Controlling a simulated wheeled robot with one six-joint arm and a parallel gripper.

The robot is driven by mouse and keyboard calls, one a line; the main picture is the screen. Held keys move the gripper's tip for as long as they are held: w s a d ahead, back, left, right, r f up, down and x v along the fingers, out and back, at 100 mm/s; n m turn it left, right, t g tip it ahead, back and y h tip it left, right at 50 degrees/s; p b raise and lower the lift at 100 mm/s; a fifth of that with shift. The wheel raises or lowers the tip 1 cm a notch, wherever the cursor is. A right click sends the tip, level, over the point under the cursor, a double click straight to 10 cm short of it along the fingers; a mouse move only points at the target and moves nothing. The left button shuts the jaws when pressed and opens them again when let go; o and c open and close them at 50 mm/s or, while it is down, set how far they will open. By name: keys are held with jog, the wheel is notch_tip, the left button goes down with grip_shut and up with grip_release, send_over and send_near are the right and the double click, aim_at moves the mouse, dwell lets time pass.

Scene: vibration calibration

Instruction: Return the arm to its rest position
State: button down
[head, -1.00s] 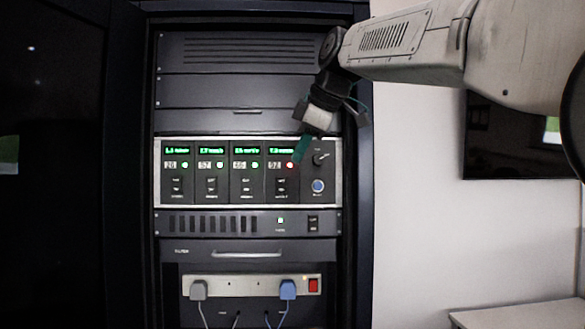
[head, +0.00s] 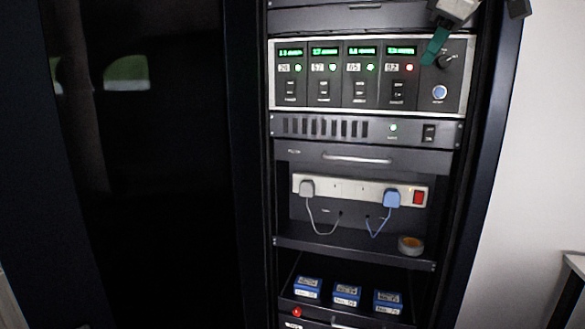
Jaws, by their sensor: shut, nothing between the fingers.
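My gripper (head: 436,44) shows at the top edge of the head view, right of centre. Its green fingers are shut with nothing between them and point down and left. They hang in front of the right end of the instrument panel (head: 459,95), near its fourth display and a black knob. I cannot tell whether they touch the panel.
The rack holds a power strip (head: 350,189) with a grey plug (head: 307,188) and a blue plug (head: 392,198). A tape roll (head: 410,244) lies on the shelf below. Several blue boxes (head: 347,294) sit in a drawer. A dark door stands left; white wall is right.

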jog(key=s+f+m+g+h, duration=0.1)
jog(key=s+f+m, duration=0.4)
jog(key=s+f, duration=1)
jog(key=s+a+f+m+g+h, duration=0.1)
jog(key=s+f+m+g, duration=0.3)
jog(key=s+f, duration=1)
notch_tip(320, 180, down, 7)
jog(key=shift+s+a+f+m+g, duration=0.15)
jog(key=shift+s+a+m+g, duration=0.2)
jog(key=shift+m, duration=0.35)
